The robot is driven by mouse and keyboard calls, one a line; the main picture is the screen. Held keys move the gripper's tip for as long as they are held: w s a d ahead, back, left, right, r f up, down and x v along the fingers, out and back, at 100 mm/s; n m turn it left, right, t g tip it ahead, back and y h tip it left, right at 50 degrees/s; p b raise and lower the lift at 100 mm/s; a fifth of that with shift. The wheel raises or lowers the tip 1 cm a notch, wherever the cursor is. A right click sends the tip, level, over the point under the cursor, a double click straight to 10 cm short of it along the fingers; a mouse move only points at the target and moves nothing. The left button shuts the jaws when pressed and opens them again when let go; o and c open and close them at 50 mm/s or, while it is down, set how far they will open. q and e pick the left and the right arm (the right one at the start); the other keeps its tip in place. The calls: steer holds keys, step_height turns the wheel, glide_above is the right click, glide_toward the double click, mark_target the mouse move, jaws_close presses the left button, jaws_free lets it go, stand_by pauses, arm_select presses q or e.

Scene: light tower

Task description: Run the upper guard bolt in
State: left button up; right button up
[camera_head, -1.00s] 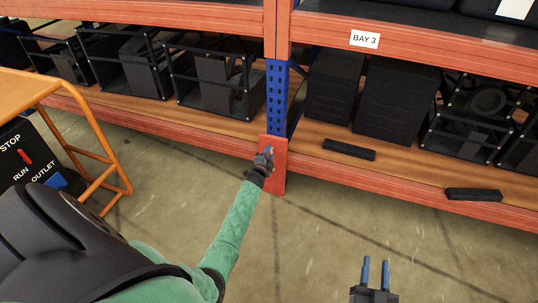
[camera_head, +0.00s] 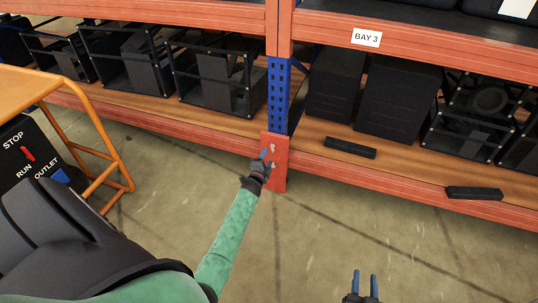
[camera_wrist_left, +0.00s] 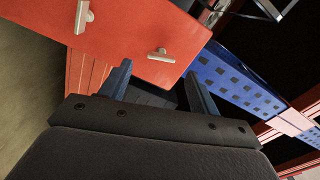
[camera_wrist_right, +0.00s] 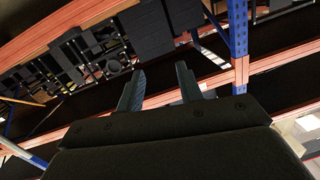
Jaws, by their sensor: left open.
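The red guard plate (camera_head: 279,180) stands at the foot of the blue upright. Two pale T-headed bolts sit on its face. In the left wrist view the upper guard bolt (camera_wrist_left: 160,54) is the one nearer the blue upright; the lower bolt (camera_wrist_left: 84,15) is farther off. In the head view the upper bolt (camera_head: 272,148) shows just beyond my fingers. My left gripper (camera_head: 267,156) is open and empty at the plate, with the upper bolt ahead between its fingertips (camera_wrist_left: 158,72), not gripped. My right gripper (camera_head: 365,274) is open and empty, low in the head view.
The shelf beam (camera_head: 400,176) runs along both sides of the upright, with dark boxes (camera_head: 398,100) and black bars (camera_head: 349,148) on the shelf. An orange-framed cart (camera_head: 95,130) and a STOP/RUN panel (camera_head: 30,150) stand at left. The floor (camera_head: 330,225) is clear.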

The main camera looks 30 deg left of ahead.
arm_select(q)
steer(key=shift+v, duration=1.35)
arm_select(e)
steer(key=shift+s+f+g, duration=0.25)
steer(key=shift+f, duration=0.55)
steer(key=shift+s+f+g, duration=0.2)
steer(key=shift+f+g, duration=0.05)
steer(key=shift+f, duration=0.5)
steer(key=shift+r, duration=0.1)
